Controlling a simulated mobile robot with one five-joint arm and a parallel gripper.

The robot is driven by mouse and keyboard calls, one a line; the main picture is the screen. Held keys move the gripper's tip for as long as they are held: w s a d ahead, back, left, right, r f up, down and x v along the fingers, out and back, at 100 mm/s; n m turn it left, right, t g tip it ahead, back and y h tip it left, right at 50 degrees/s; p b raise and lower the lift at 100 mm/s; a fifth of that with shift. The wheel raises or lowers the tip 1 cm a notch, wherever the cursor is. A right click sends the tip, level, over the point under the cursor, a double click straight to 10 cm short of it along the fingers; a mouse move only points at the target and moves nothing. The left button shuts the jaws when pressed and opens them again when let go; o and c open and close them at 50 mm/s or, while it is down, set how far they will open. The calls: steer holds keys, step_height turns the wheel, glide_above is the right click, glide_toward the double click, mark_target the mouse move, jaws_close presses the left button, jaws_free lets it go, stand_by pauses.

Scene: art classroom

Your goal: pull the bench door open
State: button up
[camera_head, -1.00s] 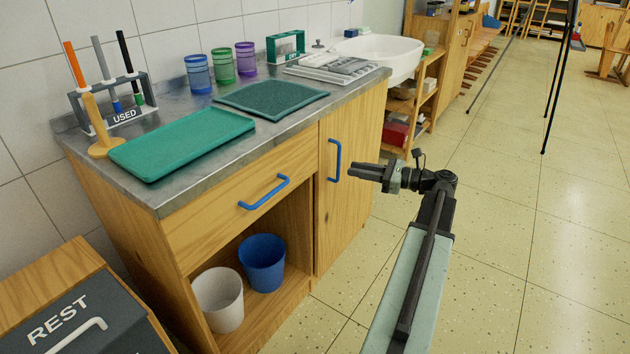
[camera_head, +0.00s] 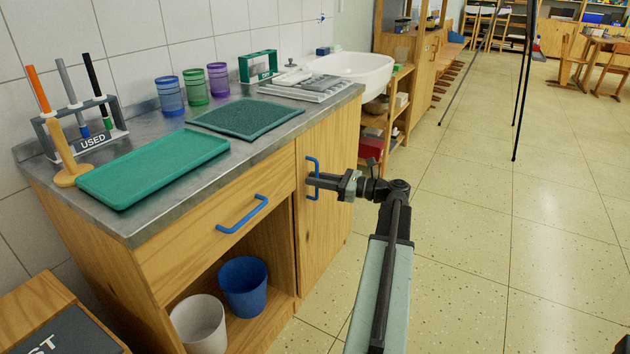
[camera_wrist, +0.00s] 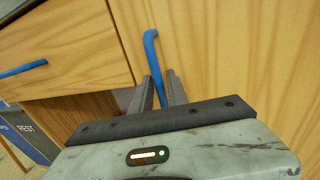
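The bench door (camera_head: 325,192) is a wooden panel at the right of the bench front, and it looks closed. Its blue vertical handle (camera_head: 312,163) is near the door's left edge. My gripper (camera_head: 314,181) is at the handle, reaching in from the right. In the wrist view, the handle (camera_wrist: 151,45) runs down between the two dark fingers of my gripper (camera_wrist: 161,85). The fingers are apart, one on each side of it, and do not look closed on it. The lower part of the handle is hidden behind the gripper.
A drawer with a blue handle (camera_head: 242,214) is left of the door, above an open bay with a white bucket (camera_head: 200,326) and a blue bucket (camera_head: 244,288). A shelf unit (camera_head: 400,100) stands beyond the bench.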

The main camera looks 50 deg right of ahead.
jaws_close()
stand_by(1.2)
